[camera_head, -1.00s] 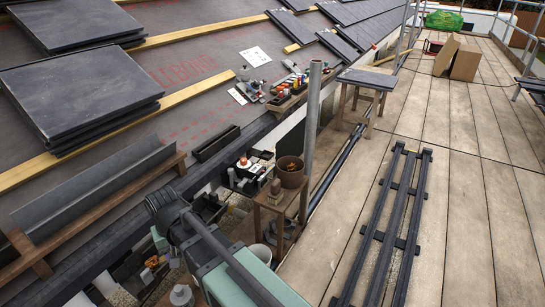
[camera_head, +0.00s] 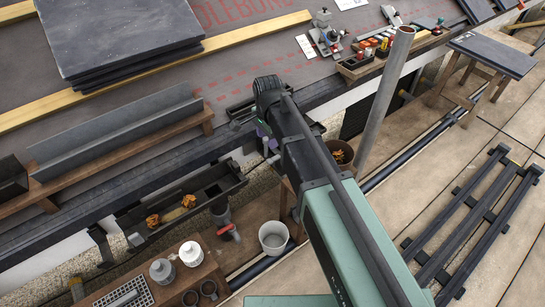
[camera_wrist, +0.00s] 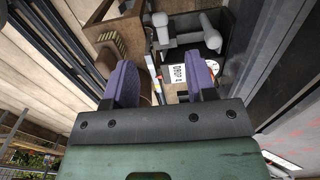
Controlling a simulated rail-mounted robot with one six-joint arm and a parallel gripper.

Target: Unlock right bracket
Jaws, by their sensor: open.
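My gripper (camera_head: 262,142) is at the roof edge in the head view, partly hidden by my own arm. In the wrist view my gripper (camera_wrist: 162,82) has two purple fingers spread apart, with nothing held between them. Beyond the fingers lie a white printed card (camera_wrist: 178,75) and grey cylindrical parts (camera_wrist: 190,35) in a dark box. A black gutter section (camera_head: 205,197) with orange leaves runs along the eave, left of my gripper. A dark bracket-like piece (camera_head: 100,245) shows at its left end. I cannot make out a right bracket or its lock.
A grey gutter length (camera_head: 120,130) rests on a wooden rack at left. A white bucket (camera_head: 273,237) and a red-handled fitting (camera_head: 228,231) stand below. An upright grey pole (camera_head: 383,95) rises right of my arm. Dark rails (camera_head: 475,215) lie on the deck.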

